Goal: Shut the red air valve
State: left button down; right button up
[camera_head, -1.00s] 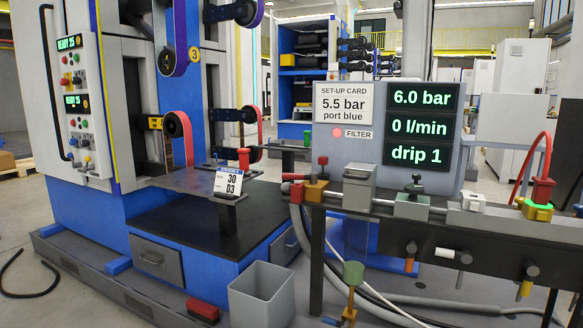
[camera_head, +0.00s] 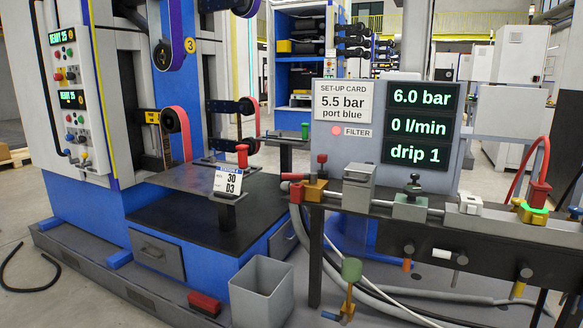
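A brass valve block (camera_head: 315,188) sits at the left end of the pipe on the dark bench, with an upright red-topped handle (camera_head: 322,160) above it. A red piece (camera_head: 291,176) sticks out at its left. I cannot tell which of these is the red air valve's handle or whether the valve is open. A red fitting (camera_head: 539,193) with a red hose stands at the right on a block with a green ring. The display panel (camera_head: 470,116) reads 6.0 bar, 0 l/min, drip 1. Neither of my grippers is in view.
A grey bin (camera_head: 261,291) stands on the floor before the bench. A green-knobbed drain valve (camera_head: 351,270) hangs below the pipe. Grey hoses run under the bench.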

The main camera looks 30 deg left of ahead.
aim_at(312, 177)
jog(key=i+j+z, duration=0.1)
jog(key=j+z, duration=0.25)
jog(key=j, duration=0.75)
jog(key=j+z, duration=0.35)
jog(key=j, duration=0.7)
